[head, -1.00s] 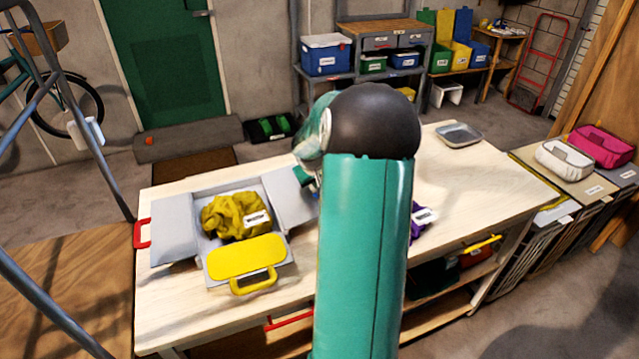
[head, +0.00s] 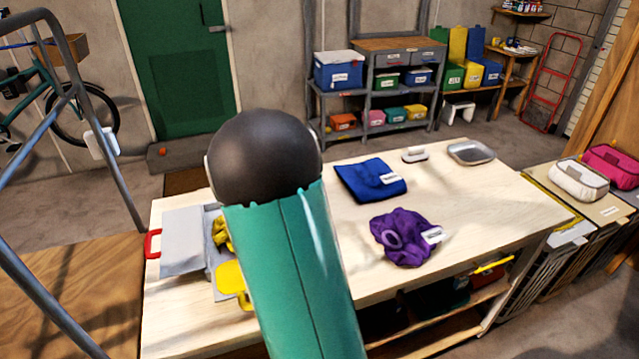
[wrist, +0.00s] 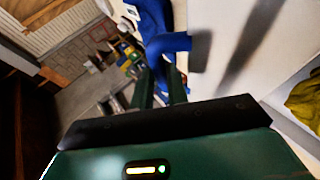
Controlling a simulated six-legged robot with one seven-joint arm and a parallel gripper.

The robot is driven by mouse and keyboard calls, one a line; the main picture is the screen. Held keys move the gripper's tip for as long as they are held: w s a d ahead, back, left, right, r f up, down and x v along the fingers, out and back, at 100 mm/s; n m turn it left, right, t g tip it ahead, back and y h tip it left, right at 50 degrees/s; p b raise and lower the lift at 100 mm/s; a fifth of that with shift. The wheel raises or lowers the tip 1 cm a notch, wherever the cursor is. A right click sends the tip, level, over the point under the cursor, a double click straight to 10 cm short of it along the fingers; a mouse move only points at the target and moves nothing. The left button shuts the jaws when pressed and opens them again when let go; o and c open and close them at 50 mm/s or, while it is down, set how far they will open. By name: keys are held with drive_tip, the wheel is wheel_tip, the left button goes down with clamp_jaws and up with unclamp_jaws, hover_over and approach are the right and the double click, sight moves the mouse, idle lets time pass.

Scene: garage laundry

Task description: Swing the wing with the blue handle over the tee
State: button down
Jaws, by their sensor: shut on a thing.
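The mustard-yellow tee (head: 221,233) lies crumpled in the grey folding board (head: 186,228); my arm hides most of both in the head view. The tee also shows at the right edge of the wrist view (wrist: 306,100). The board's left wing with a red handle (head: 153,244) lies open. Its yellow front flap (head: 230,279) also lies open. In the wrist view my gripper (wrist: 162,76) is shut on the blue handle (wrist: 170,43), with a pale panel (wrist: 225,35) beside it. The wing with the blue handle is hidden in the head view.
A blue folded cloth (head: 371,181), a purple crumpled cloth (head: 403,238), a small brush-like object (head: 415,155) and a grey tray (head: 472,153) lie on the table (head: 505,200). The tabletop between them is clear. Shelves with bins (head: 375,90) stand behind.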

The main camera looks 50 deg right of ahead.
drive_tip(key=w+a+n+g+h, duration=0.1)
drive_tip(key=w+a+n+h, duration=0.1)
drive_tip(key=w+a+h, duration=0.2)
drive_tip(key=w+a+n+h, duration=0.2)
drive_tip(key=w+a+h, duration=0.2)
drive_tip(key=a, duration=0.6)
drive_tip(key=shift+a+r+g+h, duration=0.15)
drive_tip(key=shift+g+h, duration=0.25)
drive_tip(key=shift+h, duration=0.4)
drive_tip(key=c, duration=1.6)
unclamp_jaws()
drive_tip(key=shift+w+f, duration=0.1)
drive_tip(key=shift+f, duration=0.1)
drive_tip(key=shift+c, duration=0.2)
drive_tip(key=v, duration=0.5)
drive_tip(key=w+a, duration=0.1)
drive_tip(key=a, duration=1)
drive_tip(key=shift+w+a+r, duration=0.25)
drive_tip(key=shift+w+a, duration=0.05)
drive_tip(key=shift+a, duration=0.1)
